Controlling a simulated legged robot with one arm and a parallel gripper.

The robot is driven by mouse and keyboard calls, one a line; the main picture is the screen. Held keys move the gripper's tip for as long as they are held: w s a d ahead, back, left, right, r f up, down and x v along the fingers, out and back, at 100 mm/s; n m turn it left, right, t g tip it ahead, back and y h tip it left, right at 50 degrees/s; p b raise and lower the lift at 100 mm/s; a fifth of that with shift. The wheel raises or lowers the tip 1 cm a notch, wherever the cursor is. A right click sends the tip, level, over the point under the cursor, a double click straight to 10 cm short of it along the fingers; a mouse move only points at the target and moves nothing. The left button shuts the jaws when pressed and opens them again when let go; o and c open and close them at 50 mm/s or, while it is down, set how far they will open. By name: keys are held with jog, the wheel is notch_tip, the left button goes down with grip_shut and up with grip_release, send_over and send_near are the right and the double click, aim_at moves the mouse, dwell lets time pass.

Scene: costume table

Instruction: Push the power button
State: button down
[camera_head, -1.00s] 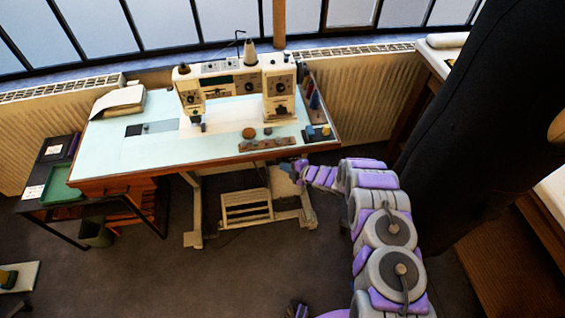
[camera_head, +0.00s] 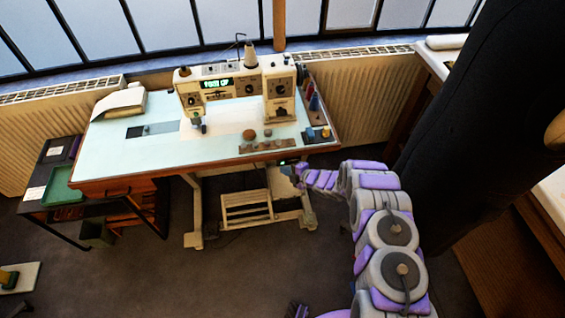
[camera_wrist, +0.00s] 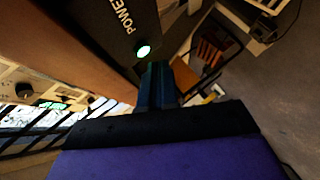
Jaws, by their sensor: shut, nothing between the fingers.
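The power button (camera_wrist: 143,50) glows green on a dark box marked POWER (camera_wrist: 124,18) in the wrist view. In the head view the box (camera_head: 286,170) sits under the right front edge of the sewing table. My gripper (camera_wrist: 158,72) is shut and empty. Its fingertips are right by the button in the wrist view; I cannot tell whether they touch it. In the head view my gripper (camera_head: 299,168) is at the table's right front underside. The sewing machine (camera_head: 235,85) stands on the table with its display (camera_head: 217,83) lit green.
The pale table top (camera_head: 150,160) has a wooden front edge close above my gripper. A table leg (camera_head: 306,205) and treadle (camera_head: 247,208) are below. A black dress form (camera_head: 480,110) stands at the right.

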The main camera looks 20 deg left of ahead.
jog(key=shift+s+d, duration=0.1)
jog(key=shift+s, duration=0.05)
jog(key=s+d+p, duration=0.3)
jog(key=s, duration=0.2)
jog(key=shift+p, duration=0.4)
jog(key=shift+d, duration=0.1)
dwell(0.5)
